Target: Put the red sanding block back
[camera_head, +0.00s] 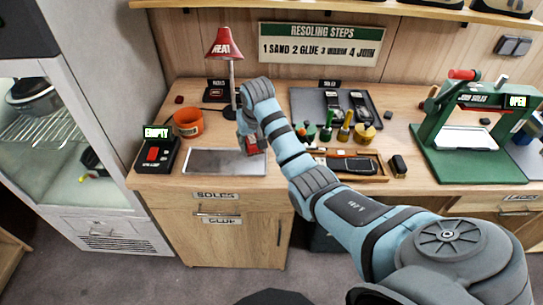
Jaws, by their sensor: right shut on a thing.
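My right arm reaches in from the lower right across the bench. Its gripper (251,147) points down above the right end of a flat grey tray (200,168). It is shut on a small red block, the red sanding block (253,152), which is mostly hidden by the fingers. I cannot tell whether the block touches the tray. A wooden tray (372,180) with dark tools in it lies to the right, partly behind my arm. My left gripper is not in view.
An orange pot (188,122), a black box with an "EMPTY" display (157,152) and a red lamp (224,45) stand to the left. Several small tools and a yellow pot (364,134) stand behind my arm. A green press (466,130) stands at the right.

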